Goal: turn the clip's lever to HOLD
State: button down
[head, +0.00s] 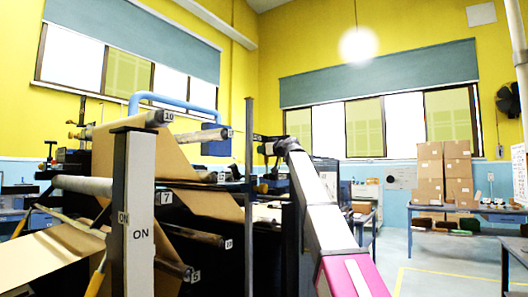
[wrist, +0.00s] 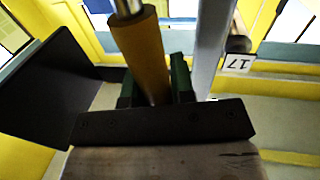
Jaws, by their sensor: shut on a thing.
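In the wrist view an amber cylindrical handle (wrist: 143,55) with a bright metal end runs down between the green finger pads of my gripper (wrist: 157,88). It looks like the clip's lever. My gripper is shut on it, and the dark palm bar hides its lower end. In the head view my gripper (head: 264,147) is small and dark beside the rollers, at the end of my white and pink arm. The lever and the clip cannot be made out there, and no HOLD mark is readable in either view.
A machine with brown kraft paper (head: 125,150) and several numbered rollers fills the left. A grey post (head: 140,220) marked ON stands in front. A plate marked 17 (wrist: 238,63) is close to my gripper.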

jog(key=shift+s+a+f+n+y, duration=0.45)
jog(key=shift+s+a+f+n, duration=0.85)
jog(key=shift+n, duration=0.85)
jog(key=shift+s+a+f+n+y, duration=0.6)
jog(key=shift+s+f+n, duration=0.3)
jog(key=shift+s+n, duration=1)
jog(key=shift+s+a+f+n+y, duration=0.35)
jog(key=shift+s+a+f+n, duration=0.85)
jog(key=shift+n, duration=1.15)
jog(key=shift+d+r, duration=0.1)
jog(key=shift+d, duration=0.05)
jog(key=c, duration=1)
grip_release()
jog(key=shift+o, duration=0.2)
jog(key=v, duration=1.1)
